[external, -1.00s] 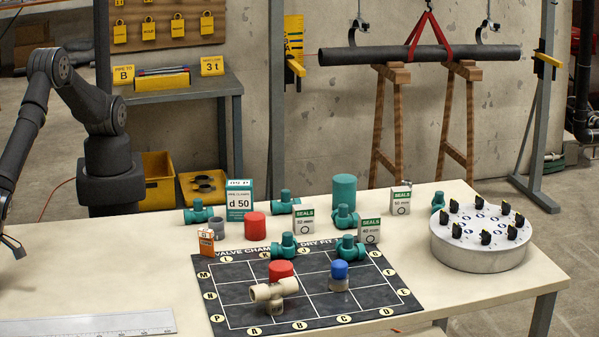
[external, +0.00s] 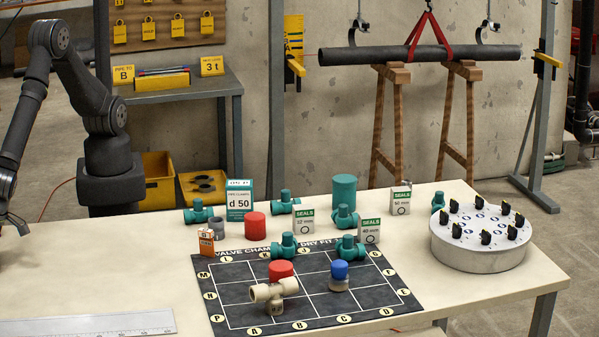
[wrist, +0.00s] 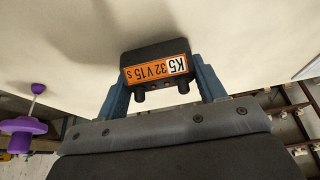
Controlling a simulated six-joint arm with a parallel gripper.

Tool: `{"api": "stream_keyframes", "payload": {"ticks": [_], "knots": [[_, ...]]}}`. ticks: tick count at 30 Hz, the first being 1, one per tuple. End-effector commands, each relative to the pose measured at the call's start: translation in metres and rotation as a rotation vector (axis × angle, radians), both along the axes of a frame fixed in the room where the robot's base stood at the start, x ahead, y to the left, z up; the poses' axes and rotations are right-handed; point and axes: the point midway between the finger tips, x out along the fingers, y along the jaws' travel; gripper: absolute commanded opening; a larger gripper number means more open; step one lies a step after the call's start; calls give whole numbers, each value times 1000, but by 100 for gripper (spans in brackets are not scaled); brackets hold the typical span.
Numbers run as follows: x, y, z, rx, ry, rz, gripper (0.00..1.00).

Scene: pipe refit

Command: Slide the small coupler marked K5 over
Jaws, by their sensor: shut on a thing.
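The coupler marked K5 (wrist: 152,52) is a small dark block with an orange label reading K5 32V15s, upside down in the wrist view. My gripper (wrist: 160,82) is shut on it, with one blue-grey finger at each side. Two short dark studs stick out below the label. In the external view my gripper (external: 14,226) is at the left edge, over the left end of the table; the coupler cannot be made out there.
A dark gridded mat (external: 235,310) holds a beige tee (external: 273,290) and capped fittings. Teal fittings, seal boxes and a red cap (external: 254,227) stand behind it. A round grey stand (external: 480,258) with several black pieces is at right. A ruler (external: 120,325) lies front left.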

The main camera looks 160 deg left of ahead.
Motion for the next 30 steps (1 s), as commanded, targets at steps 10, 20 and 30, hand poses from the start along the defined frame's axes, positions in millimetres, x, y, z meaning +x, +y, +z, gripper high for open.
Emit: {"api": "stream_keyframes", "payload": {"ticks": [10,20,30], "knots": [[-42,0,0,0,1,-1,40],[-61,0,0,0,0,-1,40],[-62,0,0,0,0,-1,65]]}}
